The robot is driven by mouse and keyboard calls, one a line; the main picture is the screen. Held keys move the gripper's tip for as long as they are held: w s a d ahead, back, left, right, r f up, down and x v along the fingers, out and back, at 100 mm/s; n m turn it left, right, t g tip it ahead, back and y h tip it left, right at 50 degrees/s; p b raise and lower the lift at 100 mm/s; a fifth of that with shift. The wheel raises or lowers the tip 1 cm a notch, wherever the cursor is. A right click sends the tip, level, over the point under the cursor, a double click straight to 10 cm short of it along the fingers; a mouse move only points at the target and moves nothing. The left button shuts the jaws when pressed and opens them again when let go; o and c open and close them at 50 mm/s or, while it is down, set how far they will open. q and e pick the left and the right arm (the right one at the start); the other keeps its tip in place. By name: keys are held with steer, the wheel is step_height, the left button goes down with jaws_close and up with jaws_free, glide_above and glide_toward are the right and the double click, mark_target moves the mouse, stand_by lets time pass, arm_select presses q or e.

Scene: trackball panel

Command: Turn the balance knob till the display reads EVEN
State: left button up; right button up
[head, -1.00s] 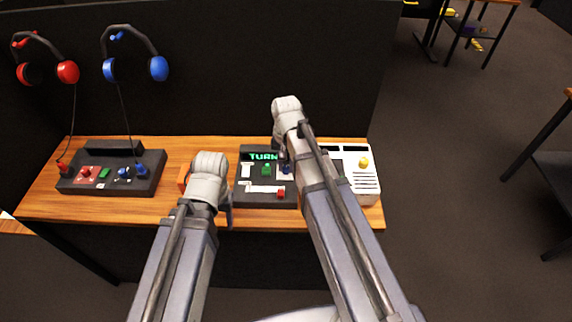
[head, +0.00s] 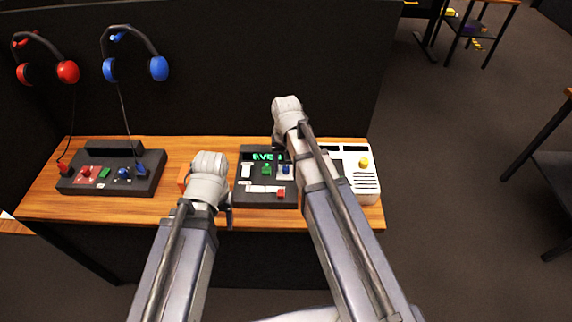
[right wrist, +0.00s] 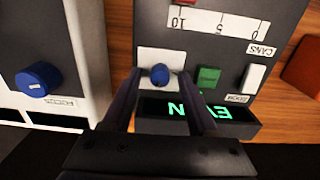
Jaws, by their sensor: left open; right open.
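The dark control panel (head: 240,193) stands on the desk, with a display (head: 264,157) lit in green. In the right wrist view the display (right wrist: 190,110) is upside down and appears to read EVEN; a finger covers part of it. A small blue knob (right wrist: 160,72) on a pale plate sits between the fingertips of my right gripper (right wrist: 160,80). The fingers are open, with a gap on each side of it. The knob also shows in the head view (head: 287,169). My left gripper (head: 229,212) is open and empty, left of the panel, its fingers mostly hidden.
A green button (right wrist: 208,78), a white button (right wrist: 253,78) and a slider with a red handle (head: 281,192) share the panel. A white box (head: 362,185) stands close on the right. A headphone console (head: 150,175) is at the left. A dark partition (head: 220,70) rises behind.

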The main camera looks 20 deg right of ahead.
mark_target(286, 167)
step_height(286, 167, up, 8)
steer(key=p, duration=0.8)
steer(key=shift+f, duration=0.1)
steer(key=s+a+n+h, duration=0.1)
steer(key=s+a+n, duration=0.5)
steer(key=s+a, duration=0.4)
steer(key=s, duration=0.4)
steer(key=shift+s+a+n, duration=0.25)
steer(key=shift+n, duration=0.15)
stand_by(1.0)
